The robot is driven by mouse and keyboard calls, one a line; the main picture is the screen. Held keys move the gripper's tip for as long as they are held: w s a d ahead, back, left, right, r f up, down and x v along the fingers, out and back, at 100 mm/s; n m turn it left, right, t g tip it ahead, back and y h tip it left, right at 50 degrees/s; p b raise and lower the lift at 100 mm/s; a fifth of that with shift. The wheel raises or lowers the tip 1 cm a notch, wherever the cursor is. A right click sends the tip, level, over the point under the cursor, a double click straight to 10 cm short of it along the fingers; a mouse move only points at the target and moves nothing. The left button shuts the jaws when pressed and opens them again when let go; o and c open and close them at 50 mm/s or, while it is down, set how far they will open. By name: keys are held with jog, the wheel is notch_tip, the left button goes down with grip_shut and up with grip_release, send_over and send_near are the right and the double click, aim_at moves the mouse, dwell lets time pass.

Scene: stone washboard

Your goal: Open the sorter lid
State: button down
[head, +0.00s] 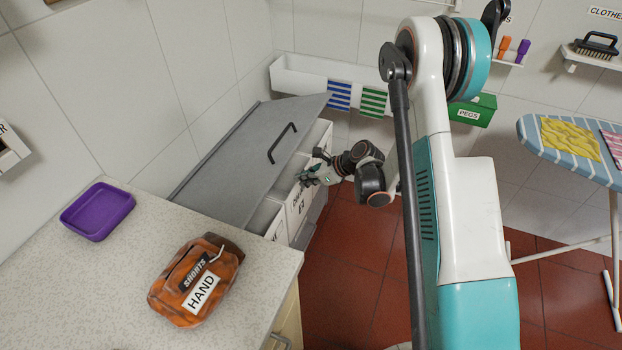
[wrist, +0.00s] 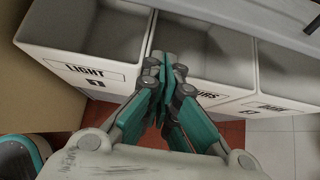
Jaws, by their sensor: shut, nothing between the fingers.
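The sorter lid (head: 232,150) is a grey flat panel with a dark bar handle (head: 283,143). In the head view it slants over the white sorter bins (head: 298,200), its front edge raised clear of them so their open tops partly show. My gripper (head: 310,177) is shut and empty at the front of the bins, below the handle. Its fingertips (wrist: 163,68) show over the middle bin's front edge; contact cannot be told.
A speckled counter (head: 110,290) stands at the front left, with a purple tray (head: 97,211) and an orange bag marked HAND (head: 196,280). An ironing board (head: 560,142) and a green pegs box (head: 473,109) are at the right. Red floor (head: 360,265) is clear beside the sorter.

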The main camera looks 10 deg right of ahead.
jog(key=shift+w+a+r+b, duration=0.2)
jog(key=shift+w+a+b, duration=0.45)
jog(key=shift+a, duration=0.35)
jog(key=shift+w+a+r+b, duration=0.2)
jog(key=shift+w+a+b, duration=0.35)
jog(key=shift+w+a, duration=0.3)
jog(key=shift+a+r, duration=0.1)
jog(key=shift+a, duration=0.05)
jog(key=w+a+r+g+h+p, duration=0.1)
jog(key=w+a+r+p, duration=0.3)
jog(key=r, duration=0.4)
jog(key=w+a+r+g+h+p, duration=0.2)
jog(key=w+a+r+h+p, duration=0.1)
jog(key=a+r+p, duration=0.3)
jog(key=w+a+r+g+h+p, duration=0.1)
jog(key=w+a+r+p, duration=0.4)
jog(key=r, duration=0.5)
jog(key=shift+a+r+g+h+p, duration=0.15)
jog(key=shift+a+g+h+p, duration=0.15)
jog(key=shift+a+h+p, duration=0.4)
